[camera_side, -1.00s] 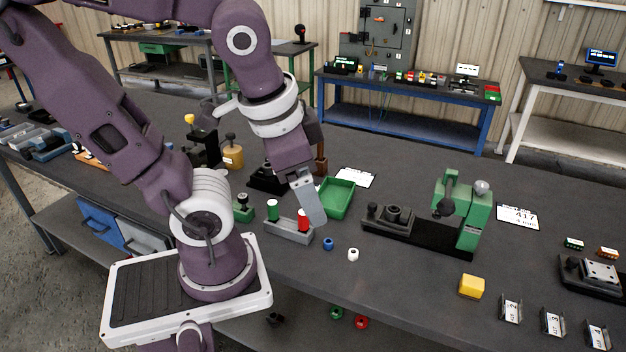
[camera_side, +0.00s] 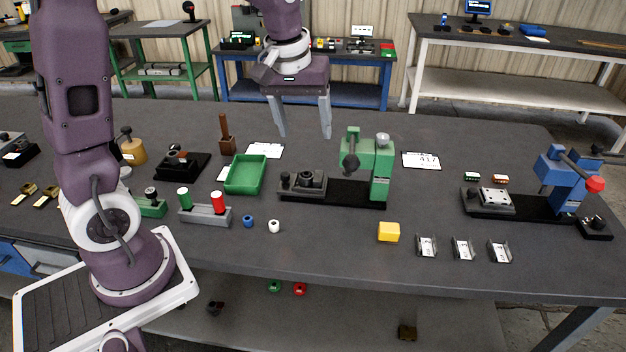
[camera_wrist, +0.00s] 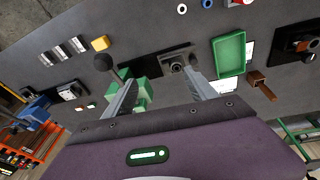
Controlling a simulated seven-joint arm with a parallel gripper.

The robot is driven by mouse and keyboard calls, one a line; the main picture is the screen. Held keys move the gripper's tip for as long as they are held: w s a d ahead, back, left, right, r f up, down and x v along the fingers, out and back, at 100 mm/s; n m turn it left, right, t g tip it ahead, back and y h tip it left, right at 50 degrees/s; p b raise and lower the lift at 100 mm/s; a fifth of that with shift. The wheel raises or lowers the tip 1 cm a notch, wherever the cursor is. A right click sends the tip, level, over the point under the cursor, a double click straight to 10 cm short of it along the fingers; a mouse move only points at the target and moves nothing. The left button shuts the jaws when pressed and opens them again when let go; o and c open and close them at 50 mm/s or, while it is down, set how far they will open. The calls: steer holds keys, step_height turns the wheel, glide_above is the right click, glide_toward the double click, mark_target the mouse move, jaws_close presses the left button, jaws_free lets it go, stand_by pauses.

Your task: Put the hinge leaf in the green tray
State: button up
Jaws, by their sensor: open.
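The green tray (camera_side: 262,186) is on the bench left of the green press and looks empty; it also shows in the wrist view (camera_wrist: 241,70). My gripper (camera_side: 304,133) is open and empty, with its fingers pointing down, raised above the back of the bench, right of the tray. In the wrist view its fingers (camera_wrist: 160,78) are spread, with the green press below. I cannot tell for sure which part is the hinge leaf. Two small brass pieces (camera_side: 47,195) lie at the bench's left, and several silver brackets (camera_side: 463,248) stand at the front right.
The green press (camera_side: 381,172) on a black base stands right of the tray. A blue press (camera_side: 560,180) with a red knob is far right. A yellow block (camera_side: 389,232), blue ring (camera_side: 248,221) and white ring (camera_side: 274,226) lie near the front. Bench between the presses is mostly clear.

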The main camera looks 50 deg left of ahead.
mark_target(312, 175)
steer(key=w+a+f+n, duration=0.1)
steer(key=w+a+f, duration=0.1)
steer(key=f, duration=0.1)
steer(key=w+a+f+n+g, duration=0.1)
steer(key=w+a+f, duration=0.1)
steer(key=f, duration=0.1)
steer(key=w+a+f+n, duration=0.1)
steer(key=w+f, duration=0.1)
steer(key=f, duration=0.2)
steer(key=shift+a+g+y, duration=0.3)
steer(key=shift+a+g, duration=0.1)
steer(key=f, duration=0.8)
steer(key=shift+w+a, duration=0.25)
steer(key=shift+a, duration=0.05)
steer(key=shift+r, duration=0.1)
jaws_close()
steer(key=shift+r, duration=0.4)
step_height(312, 175, up, 9)
steer(key=s+a+f+n+g, duration=0.1)
steer(key=s+a+n, duration=0.4)
steer(key=a, duration=0.2)
steer(key=s+a+f+n, duration=0.1)
steer(key=s+a+n, duration=0.4)
steer(key=a, duration=0.3)
steer(key=f, duration=0.9)
steer(key=shift+s+d+f, duration=0.1)
steer(key=shift+d+f, duration=0.1)
steer(key=shift+f, duration=0.1)
